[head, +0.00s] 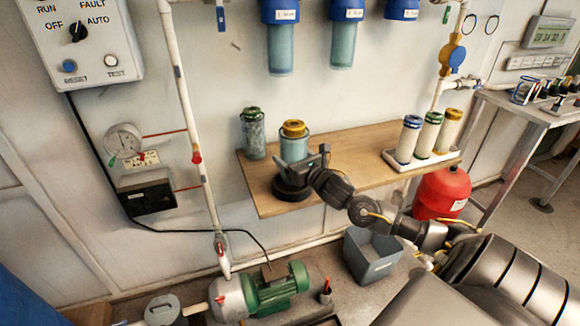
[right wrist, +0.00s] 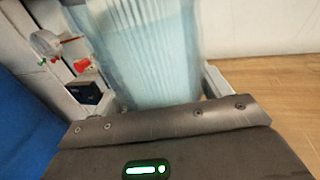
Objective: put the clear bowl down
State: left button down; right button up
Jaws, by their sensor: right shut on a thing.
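The clear bowl (head: 294,149) is bluish, with a yellow-topped cartridge inside it. It is upright over the left part of the wooden shelf (head: 345,172). My right gripper (head: 308,162) comes in from the right and is shut on the bowl. In the right wrist view the bowl (right wrist: 155,50) fills the space between the jaws, with pleats showing through its wall. Its bottom is hidden, so I cannot tell whether it touches the shelf. My left gripper is out of view.
A dark round object (head: 291,188) is at the shelf's front edge, below the bowl. A white tray (head: 421,158) with three cartridges is at the shelf's right end. Blue-headed housings (head: 281,40) hang above. The shelf's middle is clear.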

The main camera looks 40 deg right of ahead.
jog(key=shift+w+a+f, duration=0.1)
jog(key=shift+w+f, duration=0.1)
jog(key=shift+w, duration=0.1)
notch_tip(320, 180, down, 2)
jog(key=shift+f, duration=0.55)
jog(key=o, duration=1)
jog(key=shift+f, duration=0.25)
jog(key=shift+c, duration=0.2)
jog(key=o, duration=0.4)
jog(key=shift+o, duration=0.2)
jog(key=shift+s+r, duration=0.1)
